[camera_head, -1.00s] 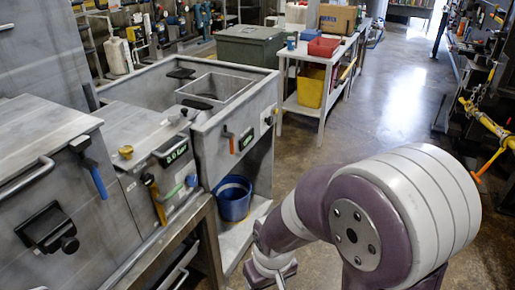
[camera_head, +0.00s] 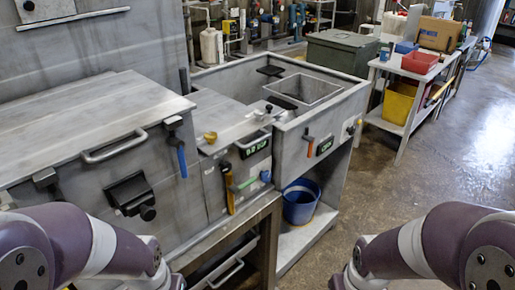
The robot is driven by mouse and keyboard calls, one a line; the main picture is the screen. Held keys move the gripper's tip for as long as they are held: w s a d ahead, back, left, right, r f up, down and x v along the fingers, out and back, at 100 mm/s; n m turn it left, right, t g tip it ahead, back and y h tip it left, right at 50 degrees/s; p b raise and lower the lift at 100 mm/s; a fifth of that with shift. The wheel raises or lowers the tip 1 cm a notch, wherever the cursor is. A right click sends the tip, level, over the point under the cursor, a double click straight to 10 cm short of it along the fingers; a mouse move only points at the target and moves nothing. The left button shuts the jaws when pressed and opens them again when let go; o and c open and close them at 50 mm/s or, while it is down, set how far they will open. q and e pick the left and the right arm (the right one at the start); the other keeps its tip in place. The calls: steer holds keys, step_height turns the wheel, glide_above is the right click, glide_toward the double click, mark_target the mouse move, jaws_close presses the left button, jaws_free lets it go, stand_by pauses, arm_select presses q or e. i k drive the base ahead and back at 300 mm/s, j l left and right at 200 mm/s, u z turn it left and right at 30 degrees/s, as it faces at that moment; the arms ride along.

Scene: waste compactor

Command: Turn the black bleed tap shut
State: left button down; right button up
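Other levers on the fronts are a blue-handled one (camera_head: 181,160), a yellow one (camera_head: 228,190) and an orange one (camera_head: 307,140). My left arm comes in at the lower left and my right arm at the lower right. Both run out of the bottom of the picture, and neither gripper shows. No arm touches the panel.
A grey metal cabinet with a lid (camera_head: 90,120) fills the left. A sink unit (camera_head: 335,110) stands beside it, with a blue bucket (camera_head: 300,205) on its low shelf. A white table (camera_head: 395,72) stands behind. Bare floor (camera_head: 440,160) lies to the right.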

mark_target(225, 166)
steer(key=k+l+u, duration=0.15)
steer(key=k+u, duration=0.2)
steer(key=k+l+u, duration=0.1)
steer(key=k+u, duration=0.55)
steer(key=i+l+u, duration=0.1)
steer(key=l, duration=0.45)
steer(key=i+l+u, duration=0.1)
steer(key=i+l, duration=0.15)
steer(key=l, duration=0.35)
steer(key=i+l+u, duration=0.1)
steer(key=l, duration=0.5)
steer(key=i+l+u, duration=0.1)
steer(key=l, duration=0.5)
steer(key=i+l, duration=0.2)
steer(key=l, duration=0.45)
steer(key=i+l+u, duration=0.15)
steer(key=l, duration=0.45)
